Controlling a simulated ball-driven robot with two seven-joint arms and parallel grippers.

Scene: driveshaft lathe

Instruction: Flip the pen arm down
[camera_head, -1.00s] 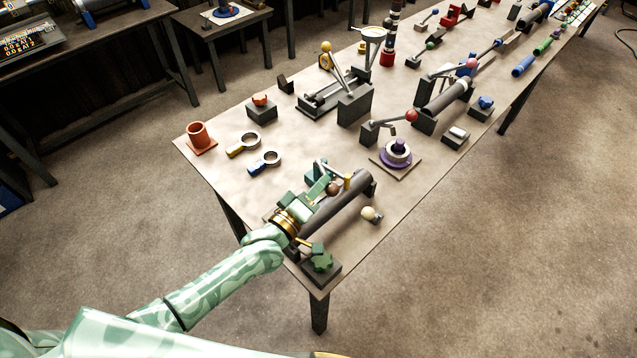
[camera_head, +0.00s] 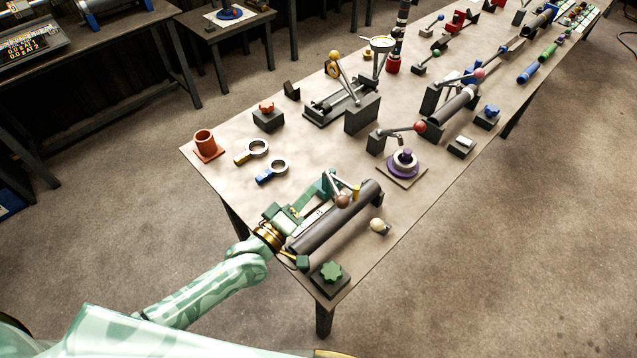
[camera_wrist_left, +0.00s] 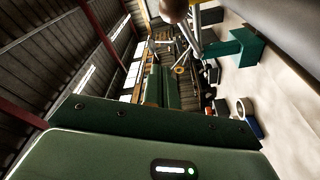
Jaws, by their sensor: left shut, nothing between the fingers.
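A small lever with a brown ball knob (camera_head: 342,201) stands beside a long dark cylinder (camera_head: 345,215) near the table's front corner; it looks like the pen arm. A teal bracket (camera_head: 327,184) and a small yellow piece (camera_head: 356,191) are close by it. My left gripper (camera_head: 300,212) is shut and empty, left of the knob and beside the cylinder. In the left wrist view, the brown knob (camera_wrist_left: 173,9) and the teal bracket (camera_wrist_left: 237,48) show past my jaws. I cannot tell whether the gripper touches the lever. My right gripper is not in view.
A green star knob (camera_head: 332,271) on a dark block and a cream knob (camera_head: 377,225) sit near the cylinder. A purple stand (camera_head: 403,166) is to the right. Bare tabletop lies between them.

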